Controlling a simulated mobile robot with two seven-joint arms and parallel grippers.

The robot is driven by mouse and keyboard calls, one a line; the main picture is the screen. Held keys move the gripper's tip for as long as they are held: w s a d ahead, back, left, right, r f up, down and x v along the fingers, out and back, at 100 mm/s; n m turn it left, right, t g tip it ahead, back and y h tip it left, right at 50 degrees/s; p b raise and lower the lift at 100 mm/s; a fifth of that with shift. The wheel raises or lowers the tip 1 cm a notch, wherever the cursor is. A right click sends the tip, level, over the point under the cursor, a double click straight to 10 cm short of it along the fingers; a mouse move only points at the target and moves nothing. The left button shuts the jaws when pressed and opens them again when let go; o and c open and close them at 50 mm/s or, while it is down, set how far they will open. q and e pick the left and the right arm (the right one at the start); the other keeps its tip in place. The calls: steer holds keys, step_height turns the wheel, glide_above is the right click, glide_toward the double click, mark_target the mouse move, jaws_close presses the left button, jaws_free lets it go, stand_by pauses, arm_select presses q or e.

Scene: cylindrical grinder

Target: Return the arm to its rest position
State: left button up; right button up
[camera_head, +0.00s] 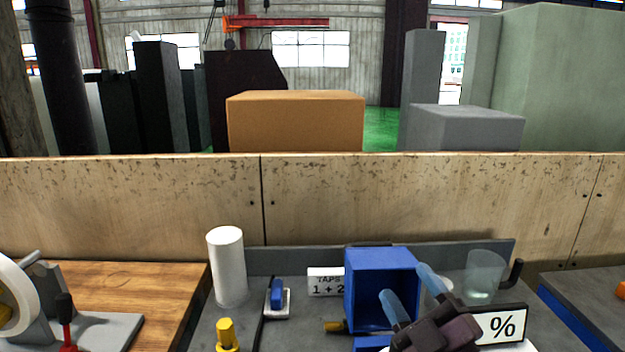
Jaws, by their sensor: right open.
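My right gripper (406,283) comes in from the bottom edge, right of centre. Its two light-blue fingers are spread apart with nothing visible between them. They overlap the front right side of an open blue box (382,262) in this view; I cannot tell whether they touch it. My left gripper and arm do not show.
A wooden wall (130,200) stands behind. A wooden table (140,290) is at left.

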steer(key=s+d+f+m+g+h, duration=0.35)
steer(key=d+f+m+h, duration=0.25)
steer(key=f, duration=0.2)
steer(key=s+d+f+m+g+h, duration=0.2)
steer(key=d+f+m+g+h, duration=0.3)
steer(key=f, duration=0.3)
steer(key=s+d+f+m+g, duration=0.1)
steer(key=s+f+m+g, duration=0.25)
steer(key=s+f, duration=0.4)
steer(key=s+d+f+m+g, duration=0.2)
steer(key=s+f+g, duration=0.3)
steer(key=s, duration=0.6)
steer(key=w+f+n+t+y, duration=0.1)
steer(key=w+f+t, duration=0.6)
steer(key=f, duration=0.3)
steer(key=shift+w+t, duration=0.25)
steer(key=shift+t, duration=0.05)
steer(key=shift+a, duration=0.1)
steer(key=shift+r, duration=0.1)
steer(key=shift+c, duration=0.6)
